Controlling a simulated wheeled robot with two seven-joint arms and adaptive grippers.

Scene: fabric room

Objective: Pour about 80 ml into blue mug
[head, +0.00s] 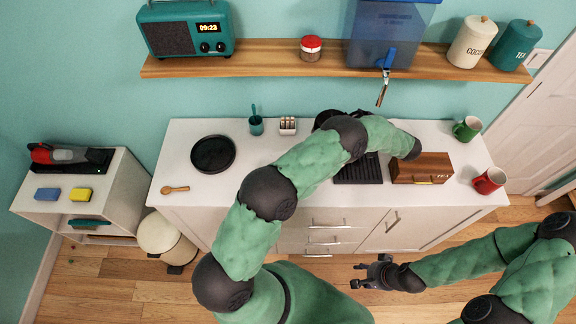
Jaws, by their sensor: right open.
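No blue mug shows clearly; my left arm hides part of the counter. A green mug (467,129) stands at the counter's back right, and a red mug (489,181) stands at its front right edge. A blue dispenser (391,35) with a tap (384,82) stands on the wall shelf, its tap over the shelf's front edge. My right gripper (362,275) is open and empty, in front of the cabinet and over the floor. My left arm reaches across the counter to the right; its gripper fingers do not show.
The white counter (225,195) holds a black round plate (213,154), a wooden spoon (175,189), a teal cup (256,125), a small rack (288,125) and a wooden box (421,168). The shelf (270,58) holds a radio, a jar and canisters. A bin (166,238) stands left of the cabinet.

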